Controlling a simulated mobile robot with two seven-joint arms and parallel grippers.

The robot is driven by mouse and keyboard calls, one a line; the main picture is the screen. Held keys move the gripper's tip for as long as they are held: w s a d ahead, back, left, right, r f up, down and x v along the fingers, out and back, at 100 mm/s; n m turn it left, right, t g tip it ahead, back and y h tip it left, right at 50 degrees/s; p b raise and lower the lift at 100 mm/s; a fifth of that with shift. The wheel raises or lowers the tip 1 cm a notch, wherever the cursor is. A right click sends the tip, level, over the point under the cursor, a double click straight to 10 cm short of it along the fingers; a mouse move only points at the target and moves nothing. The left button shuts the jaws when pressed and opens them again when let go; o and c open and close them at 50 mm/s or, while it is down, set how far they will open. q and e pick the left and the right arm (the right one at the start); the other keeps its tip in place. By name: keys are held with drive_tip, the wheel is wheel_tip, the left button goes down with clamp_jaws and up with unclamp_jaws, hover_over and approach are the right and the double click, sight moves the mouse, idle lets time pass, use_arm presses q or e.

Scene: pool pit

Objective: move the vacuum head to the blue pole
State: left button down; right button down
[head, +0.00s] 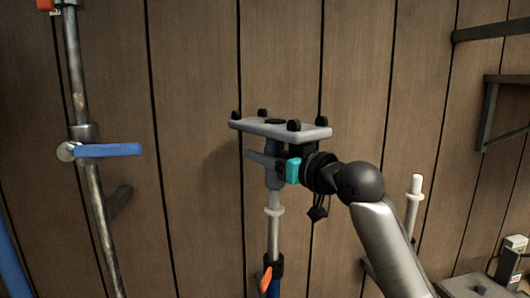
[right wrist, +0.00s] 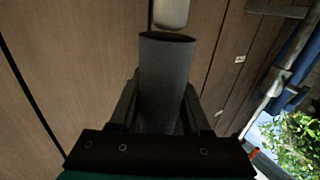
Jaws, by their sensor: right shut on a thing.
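The vacuum head (head: 280,128) is a flat grey plate with black wheels on top and a grey neck hanging below. My right gripper (head: 268,160) comes from the right and is shut around this neck. In the right wrist view the neck (right wrist: 165,85) is a dark grey tube between the fingers, its open end facing a pale rounded tip (right wrist: 171,12). The blue pole (head: 273,290) stands below, with a black clamp, an orange lever and a pale collared upper rod (head: 274,235). The rod lines up under the neck; I cannot tell whether they touch. My left gripper is not in view.
A metal pipe (head: 92,200) with a blue valve handle (head: 108,150) runs down the plank wall at left. A white-topped pole (head: 414,200) stands right of my arm. Dark brackets (head: 490,115) stick out at right.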

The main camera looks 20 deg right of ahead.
idle(0.4)
drive_tip(key=shift+f+b, duration=0.65)
drive_tip(key=shift+f, duration=0.4)
drive_tip(key=shift+f, duration=0.2)
drive_tip(key=shift+f+b, duration=0.4)
drive_tip(key=shift+f, duration=0.2)
drive_tip(key=shift+f, duration=0.4)
idle(0.4)
